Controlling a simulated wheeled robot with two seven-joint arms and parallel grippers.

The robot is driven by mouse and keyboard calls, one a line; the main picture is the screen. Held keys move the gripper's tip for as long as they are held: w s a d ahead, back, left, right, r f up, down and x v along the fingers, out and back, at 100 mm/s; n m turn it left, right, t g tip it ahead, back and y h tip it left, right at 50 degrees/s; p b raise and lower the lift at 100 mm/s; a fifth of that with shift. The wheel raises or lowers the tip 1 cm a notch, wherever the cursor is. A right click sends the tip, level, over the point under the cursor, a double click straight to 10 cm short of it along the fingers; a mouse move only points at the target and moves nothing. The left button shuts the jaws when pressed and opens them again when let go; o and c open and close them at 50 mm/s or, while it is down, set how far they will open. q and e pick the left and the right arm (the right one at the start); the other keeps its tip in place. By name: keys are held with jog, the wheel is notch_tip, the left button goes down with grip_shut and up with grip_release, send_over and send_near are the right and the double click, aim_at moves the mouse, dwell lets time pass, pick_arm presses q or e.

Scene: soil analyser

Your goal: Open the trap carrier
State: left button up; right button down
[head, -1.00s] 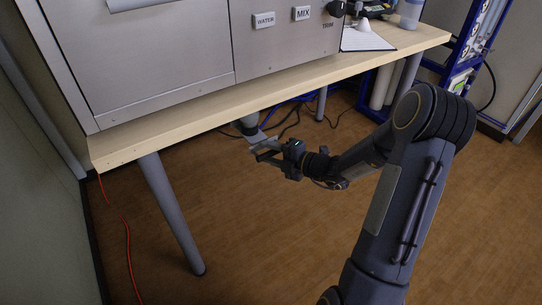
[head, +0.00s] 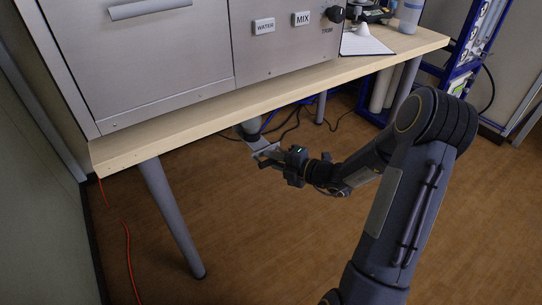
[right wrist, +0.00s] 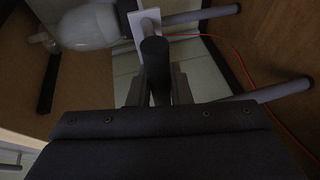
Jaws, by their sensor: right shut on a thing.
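The trap carrier shows under the bench as a pale grey plate (head: 262,146) beside a grey cylinder (head: 250,125). In the right wrist view, a dark round handle (right wrist: 155,62) stands out from the pale plate (right wrist: 146,22), with a cloudy white trap vessel (right wrist: 88,26) to its left. My right gripper (head: 268,156) is at the carrier below the bench edge. It is shut on the dark handle, which sits between its fingers (right wrist: 158,88). The plate's far side is partly hidden under the bench. My left gripper is not in view.
The wooden bench (head: 200,128) overhangs the carrier and bears the steel analyser (head: 150,65). A grey bench leg (head: 172,215) stands at left, with an orange cable (head: 127,240) beside it. Dark cables (head: 292,125) lie behind the carrier. The brown floor in front is clear.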

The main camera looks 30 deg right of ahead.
jog(key=s+d+p, duration=0.1)
jog(key=s+p, duration=0.6)
jog(key=s, duration=1.2)
jog(key=shift+s+d, duration=0.2)
jog(key=shift+d, duration=0.05)
jog(key=c, duration=1.3)
grip_release()
jog(key=p+v, duration=0.2)
jog(key=v, duration=0.5)
jog(key=shift+s+d+p, duration=0.25)
jog(key=shift+s+p, duration=0.1)
jog(key=shift+p, duration=0.05)
